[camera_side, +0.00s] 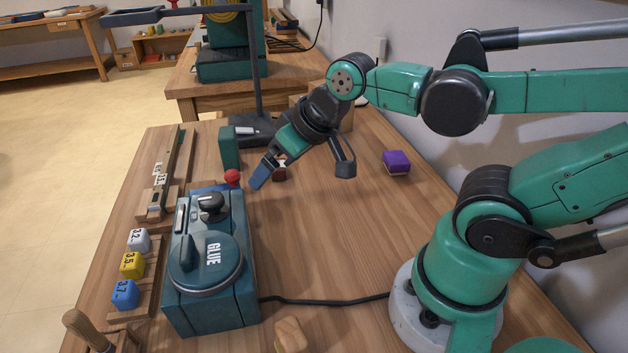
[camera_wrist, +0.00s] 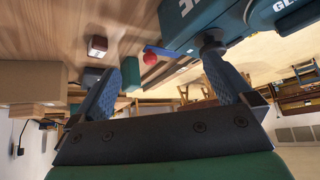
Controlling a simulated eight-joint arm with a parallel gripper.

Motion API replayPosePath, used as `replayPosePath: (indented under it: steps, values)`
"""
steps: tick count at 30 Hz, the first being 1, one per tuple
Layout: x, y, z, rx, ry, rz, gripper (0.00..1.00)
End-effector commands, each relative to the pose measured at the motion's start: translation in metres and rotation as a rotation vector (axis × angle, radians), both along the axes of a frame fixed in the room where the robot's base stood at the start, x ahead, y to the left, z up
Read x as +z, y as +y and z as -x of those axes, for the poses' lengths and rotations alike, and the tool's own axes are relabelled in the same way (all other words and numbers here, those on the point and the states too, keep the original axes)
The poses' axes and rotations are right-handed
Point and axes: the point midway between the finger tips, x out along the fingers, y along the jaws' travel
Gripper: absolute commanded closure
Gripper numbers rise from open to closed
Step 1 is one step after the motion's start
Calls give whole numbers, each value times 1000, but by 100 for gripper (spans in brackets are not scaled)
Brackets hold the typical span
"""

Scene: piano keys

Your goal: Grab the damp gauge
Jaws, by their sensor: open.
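I cannot tell for certain which object is the damp gauge; none bears a label saying so. My gripper (camera_side: 303,168) is open above the middle of the bench, fingers spread, with nothing held. In the side view a small dark red block (camera_side: 279,173) shows partly hidden beside the blue finger. In the wrist view it lies beyond the left finger (camera_wrist: 97,46). A red ball (camera_side: 232,177) stands at the back of the blue glue pot. In the wrist view the red ball (camera_wrist: 150,58) appears between the fingers of my gripper (camera_wrist: 165,82), apart from both.
The glue pot (camera_side: 206,262) stands at front left, its cable crossing the bench. A purple block (camera_side: 396,162) lies right of my gripper. A green block (camera_side: 229,148) and a dark lamp stand (camera_side: 254,80) are behind. Numbered blocks (camera_side: 132,264) line the left.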

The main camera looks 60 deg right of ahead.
Motion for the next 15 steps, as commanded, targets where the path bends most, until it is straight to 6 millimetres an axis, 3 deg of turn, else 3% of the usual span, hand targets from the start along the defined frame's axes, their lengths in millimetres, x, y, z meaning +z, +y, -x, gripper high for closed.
replayPosePath:
  steps: [5,11,15]
  values:
    - [12,-4,-29,-234,52,-246,0]
    - [19,-19,-85,-632,161,-682,0]
    - [14,-40,-125,-894,252,-986,0]
